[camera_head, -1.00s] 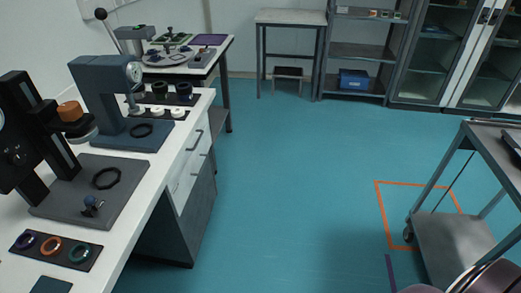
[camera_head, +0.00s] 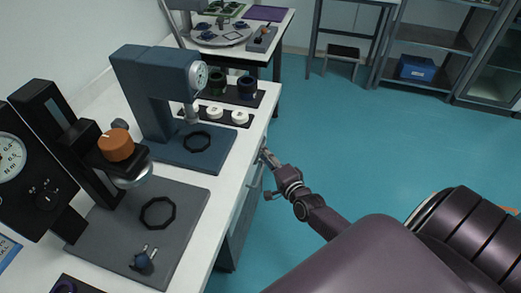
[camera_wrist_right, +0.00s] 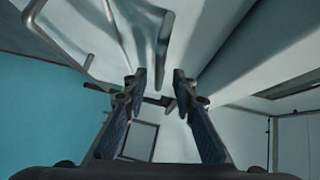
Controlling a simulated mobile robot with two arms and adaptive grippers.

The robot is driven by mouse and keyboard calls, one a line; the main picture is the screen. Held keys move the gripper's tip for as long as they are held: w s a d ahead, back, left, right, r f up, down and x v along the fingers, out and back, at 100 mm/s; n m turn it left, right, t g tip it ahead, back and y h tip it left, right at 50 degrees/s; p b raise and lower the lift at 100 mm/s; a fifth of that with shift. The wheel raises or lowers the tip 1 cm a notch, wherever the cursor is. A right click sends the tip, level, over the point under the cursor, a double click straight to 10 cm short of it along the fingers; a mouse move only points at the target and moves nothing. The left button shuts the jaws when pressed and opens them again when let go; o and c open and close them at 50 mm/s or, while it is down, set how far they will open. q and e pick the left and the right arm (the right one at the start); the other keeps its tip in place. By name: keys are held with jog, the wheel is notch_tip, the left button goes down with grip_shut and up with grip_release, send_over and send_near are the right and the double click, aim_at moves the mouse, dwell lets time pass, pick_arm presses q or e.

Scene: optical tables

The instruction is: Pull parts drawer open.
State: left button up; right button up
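The white drawer unit (camera_head: 246,205) sits under the front edge of the white-topped bench, and its drawer fronts look closed. My right gripper (camera_head: 267,156) is at the upper drawer front, just below the bench edge, and hides much of the upper handle. In the right wrist view, the fingers of my right gripper (camera_wrist_right: 160,84) are apart. A grey bar handle (camera_wrist_right: 164,42) runs down toward the gap between them. I cannot tell whether they touch it. A second bar handle (camera_wrist_right: 62,48) shows at the left. My left gripper is not in view.
The white bench top (camera_head: 224,203) carries a dark blue gauge press (camera_head: 141,88), a black press with an orange cap (camera_head: 116,145) and small rings. The teal floor (camera_head: 350,130) is clear right of the bench. Shelves (camera_head: 438,42) stand at the back.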

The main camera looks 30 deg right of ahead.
jog(key=w, duration=0.3)
jog(key=shift+d+f, duration=0.15)
jog(key=shift+f, duration=0.15)
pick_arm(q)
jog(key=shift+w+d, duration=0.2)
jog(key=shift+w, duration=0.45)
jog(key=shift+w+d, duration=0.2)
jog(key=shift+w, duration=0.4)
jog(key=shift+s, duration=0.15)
pick_arm(e)
jog(key=shift+c, duration=0.2)
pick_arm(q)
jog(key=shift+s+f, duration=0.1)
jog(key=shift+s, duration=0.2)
pick_arm(e)
grip_shut()
